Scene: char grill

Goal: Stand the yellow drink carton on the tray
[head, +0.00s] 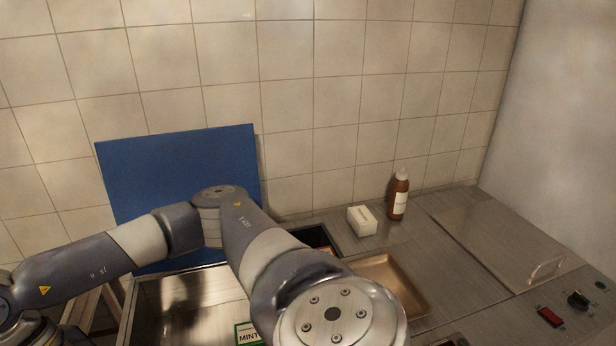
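No yellow drink carton shows in the head view; my arm hides part of the counter. A shallow tan tray (411,288) lies on the steel counter, right of centre, with its left part hidden behind my arm. The visible part of the tray is empty. My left arm comes in from the left and bends toward the camera, its round end joint in front of the tray's left side. My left gripper does not show. My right arm and gripper are not in view.
A white box (362,221) and a brown bottle (398,194) stand behind the tray. A green-and-white item marked MINT (247,334) is at the bottom. A blue board (170,165) leans on the wall. A flat steel lid (500,240) with a handle lies right.

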